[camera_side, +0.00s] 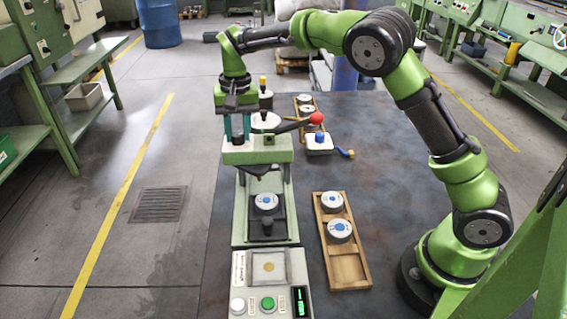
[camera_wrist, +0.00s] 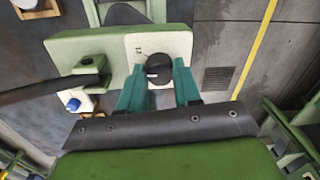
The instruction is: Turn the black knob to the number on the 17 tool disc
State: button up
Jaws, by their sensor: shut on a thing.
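The black knob (camera_wrist: 159,68) sits on the white top plate of the green press, with a pale mark on its face. My gripper (camera_wrist: 160,82) reaches down over it, one teal finger on each side, shut on the knob. In the side view my gripper (camera_side: 238,128) is on top of the press head (camera_side: 257,152), and the knob is mostly hidden between the fingers. A grey tool disc with a blue centre (camera_side: 265,203) sits in the press below the head. Its number is too small to read. The numbers around the knob cannot be made out.
A wooden tray (camera_side: 357,272) with two blue-centred discs stands right of the press. A lever with a red ball (camera_side: 317,118) sticks out to the right of the head. A control box (camera_side: 241,270) with buttons stands in front. More discs are behind.

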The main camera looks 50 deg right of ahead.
aim_at(241, 132)
dwell(0.3)
jog(key=o, duration=1.1)
jog(key=shift+c, duration=0.2)
jog(key=shift+r, duration=0.15)
notch_tip(241, 132, up, 17)
jog(key=shift+s+d+f, duration=0.2)
jog(key=shift+d, duration=0.15)
